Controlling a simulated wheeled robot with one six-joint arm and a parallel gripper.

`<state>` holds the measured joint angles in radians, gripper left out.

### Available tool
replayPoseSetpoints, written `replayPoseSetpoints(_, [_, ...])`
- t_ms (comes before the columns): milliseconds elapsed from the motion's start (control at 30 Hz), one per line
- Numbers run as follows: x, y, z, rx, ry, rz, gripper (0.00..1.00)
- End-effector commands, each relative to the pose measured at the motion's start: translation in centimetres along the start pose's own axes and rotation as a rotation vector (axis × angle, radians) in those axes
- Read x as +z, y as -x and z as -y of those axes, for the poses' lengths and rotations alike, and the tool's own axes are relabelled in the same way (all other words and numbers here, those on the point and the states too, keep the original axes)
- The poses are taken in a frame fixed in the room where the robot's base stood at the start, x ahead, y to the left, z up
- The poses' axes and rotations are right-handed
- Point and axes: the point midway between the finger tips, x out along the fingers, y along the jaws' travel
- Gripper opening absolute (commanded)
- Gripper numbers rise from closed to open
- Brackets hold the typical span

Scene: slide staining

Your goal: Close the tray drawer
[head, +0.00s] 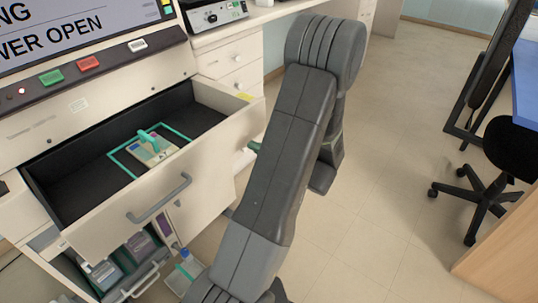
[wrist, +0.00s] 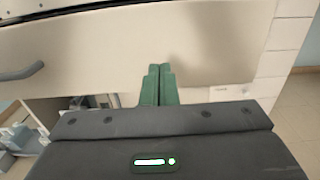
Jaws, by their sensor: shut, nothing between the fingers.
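The tray drawer (head: 225,135) is pulled out of the pale machine in the head view, its dark interior showing. Its front has a grey bar handle (head: 160,198), which also shows at the left of the wrist view (wrist: 20,72). Inside the drawer lies a small pale tray (head: 152,152) with a teal grip, within a teal outline. My gripper (wrist: 160,68) has its green fingers shut together with nothing between them. The fingertips point at the drawer front, right of the handle; I cannot tell if they touch it. In the head view my arm hides most of the gripper.
A screen (head: 75,25) above reads "WER OPEN" in part. Below the drawer is an open lower compartment with several containers (head: 105,272) and another handle. A black office chair (head: 490,170) stands at the right. The floor between is clear.

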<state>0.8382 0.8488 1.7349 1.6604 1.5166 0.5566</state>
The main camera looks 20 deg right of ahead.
Motion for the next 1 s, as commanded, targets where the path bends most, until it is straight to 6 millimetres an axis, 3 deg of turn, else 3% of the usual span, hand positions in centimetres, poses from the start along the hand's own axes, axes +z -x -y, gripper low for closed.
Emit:
replayPoseSetpoints(100, [-0.1, -2.4, -0.1, 0.005, 0.001, -0.001, 0.00])
replayPoseSetpoints(333, [-0.1, -5.3, 0.0, 0.002, 0.002, -0.001, 0.00])
replayPoseSetpoints(1000, [0.0, -6.8, 0.0, 0.002, 0.002, -0.001, 0.00])
